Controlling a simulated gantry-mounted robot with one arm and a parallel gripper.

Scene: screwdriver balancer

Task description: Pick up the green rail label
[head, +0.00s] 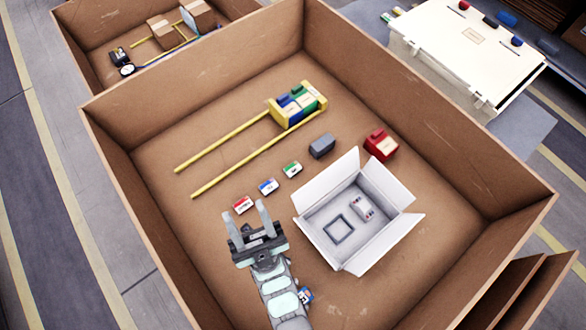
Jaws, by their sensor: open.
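The green rail label (292,169) is a small white block with a green patch, lying on the floor of a large cardboard box. It is the farthest of a diagonal row with a blue label (268,186) and a red label (243,205). My gripper (246,210) is open and empty, with its two fingers pointing up the picture. The fingertips appear on either side of the red label; their height above it cannot be told. The green label is up and right of the fingertips, apart from them and fully visible.
A white open carton (358,207) with a small device and square frame stands right of my arm. A grey block (322,146) and red block (381,145) lie beyond. Two yellow rails (225,144) lead to a yellow holder (317,95).

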